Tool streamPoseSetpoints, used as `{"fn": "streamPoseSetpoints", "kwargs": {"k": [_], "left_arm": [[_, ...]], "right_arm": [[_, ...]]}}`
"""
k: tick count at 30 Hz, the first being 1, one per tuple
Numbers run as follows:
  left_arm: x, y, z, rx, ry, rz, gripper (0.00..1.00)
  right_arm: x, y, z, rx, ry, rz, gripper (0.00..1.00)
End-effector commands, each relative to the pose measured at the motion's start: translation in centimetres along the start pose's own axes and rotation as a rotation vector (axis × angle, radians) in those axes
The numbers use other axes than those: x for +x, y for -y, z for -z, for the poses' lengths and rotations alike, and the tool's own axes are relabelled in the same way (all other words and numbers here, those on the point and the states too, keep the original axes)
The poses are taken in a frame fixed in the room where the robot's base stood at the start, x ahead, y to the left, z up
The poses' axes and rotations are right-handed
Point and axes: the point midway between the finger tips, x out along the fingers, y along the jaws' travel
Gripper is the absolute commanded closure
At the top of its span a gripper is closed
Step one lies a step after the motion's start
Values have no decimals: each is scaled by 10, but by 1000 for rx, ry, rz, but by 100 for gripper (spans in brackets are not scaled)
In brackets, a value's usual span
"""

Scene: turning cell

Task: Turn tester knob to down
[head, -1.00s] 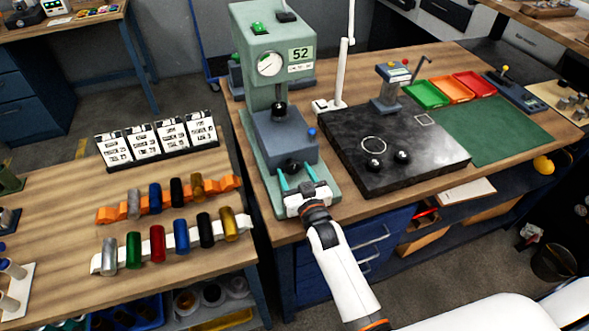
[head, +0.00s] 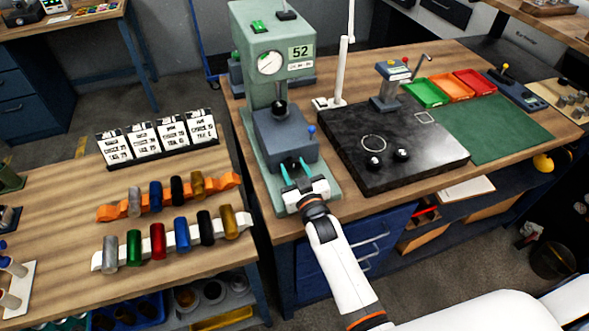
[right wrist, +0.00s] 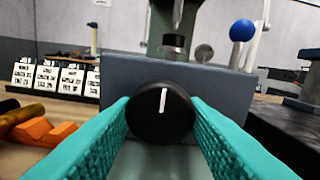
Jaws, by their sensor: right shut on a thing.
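The green tester (head: 268,30) stands on the wooden bench, with a dial and a "52" label. Its grey block (head: 272,137) carries a round black knob, mostly covered by my gripper in the head view. In the right wrist view the knob (right wrist: 161,118) faces me, and its white mark points up. My right gripper (head: 295,170) has its teal fingers on the left and right of the knob, shut on it. My left gripper is not in view.
A blue-tipped lever (head: 312,131) sticks out at the block's right. A black stone plate (head: 400,175) lies right of the tester. Green, orange and red trays (head: 427,93) are behind it. Colored cylinders lie on racks (head: 168,247) on the left table.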

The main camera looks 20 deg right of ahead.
Motion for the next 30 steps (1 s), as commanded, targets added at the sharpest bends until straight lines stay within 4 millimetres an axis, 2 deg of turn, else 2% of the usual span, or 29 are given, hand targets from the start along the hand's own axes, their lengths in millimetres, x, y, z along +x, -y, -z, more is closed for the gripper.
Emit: {"fn": "streamPoseSetpoints", "kwargs": {"k": [4, 5, 8, 9, 17, 20, 23, 30], "left_arm": [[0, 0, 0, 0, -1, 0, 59], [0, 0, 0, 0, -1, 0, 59], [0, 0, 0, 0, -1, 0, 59], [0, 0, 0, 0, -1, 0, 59], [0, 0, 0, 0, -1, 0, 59], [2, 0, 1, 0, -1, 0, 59], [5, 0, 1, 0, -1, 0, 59], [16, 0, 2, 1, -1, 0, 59]], "right_arm": [[0, 0, 0, 0, 0, 0, 83], [0, 0, 0, 0, 0, 0, 59], [0, 0, 0, 0, 0, 0, 43], [0, 0, 0, 0, 0, 0, 41], [-1, 0, 0, 1, 0, 0, 41], [-8, 0, 2, 1, -2, 0, 41], [-22, 0, 3, 1, -3, 0, 41], [-74, 0, 4, 0, -3, -1, 41]]}}
